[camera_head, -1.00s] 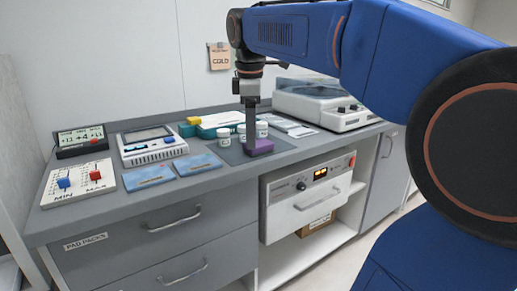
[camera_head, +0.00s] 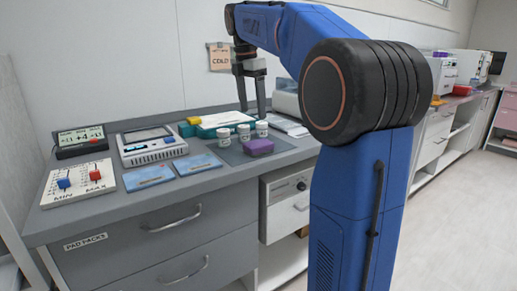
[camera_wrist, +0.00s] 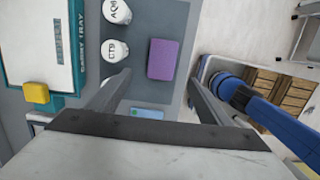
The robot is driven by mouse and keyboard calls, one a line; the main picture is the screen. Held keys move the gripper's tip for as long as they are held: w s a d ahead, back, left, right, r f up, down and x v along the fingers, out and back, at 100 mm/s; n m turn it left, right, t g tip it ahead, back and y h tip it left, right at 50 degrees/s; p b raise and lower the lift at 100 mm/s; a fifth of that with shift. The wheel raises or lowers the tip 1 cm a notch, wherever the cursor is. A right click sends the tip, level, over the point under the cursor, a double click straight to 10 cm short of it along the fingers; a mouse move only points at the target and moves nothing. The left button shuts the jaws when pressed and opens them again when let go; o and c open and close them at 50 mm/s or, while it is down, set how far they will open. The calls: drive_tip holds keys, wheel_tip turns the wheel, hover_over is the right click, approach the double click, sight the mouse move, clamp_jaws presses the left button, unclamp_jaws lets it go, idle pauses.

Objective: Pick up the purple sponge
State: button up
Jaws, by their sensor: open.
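The purple sponge (camera_head: 258,147) lies flat on a grey mat (camera_head: 232,156) near the front edge of the counter. In the wrist view, the sponge (camera_wrist: 163,60) lies beyond the fingertips, roughly centred across the gap between them. My gripper (camera_head: 252,108) is open and empty. In the head view its two fingers point down above and behind the sponge, apart from it. The fingers (camera_wrist: 158,78) are spread wide in the wrist view.
Several white jars (camera_head: 223,138) stand beside the sponge on its left and behind it. A teal-edged tray (camera_head: 222,121) and a yellow block (camera_wrist: 37,91) are farther left. Blue packs (camera_head: 199,164) lie at the front. The counter edge is close to the sponge.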

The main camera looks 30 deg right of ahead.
hover_over(258, 143)
drive_tip(key=a, duration=0.1)
wheel_tip(258, 143, down, 7)
drive_tip(key=shift+w+f, duration=0.1)
drive_tip(key=shift+w, duration=0.05)
drive_tip(key=shift+s+d+f, duration=0.1)
drive_tip(key=shift+d+f, duration=0.05)
drive_tip(key=shift+f, duration=0.75)
drive_tip(key=shift+s+d+f, duration=0.1)
drive_tip(key=shift+d+f, duration=0.1)
drive_tip(key=shift+f, duration=0.7)
drive_tip(key=shift+d+f, duration=0.15)
drive_tip(key=shift+f, duration=0.75)
drive_tip(key=shift+c, duration=0.6)
drive_tip(key=c, duration=1.1)
wheel_tip(258, 143, up, 10)
drive_tip(key=shift+r, duration=0.1)
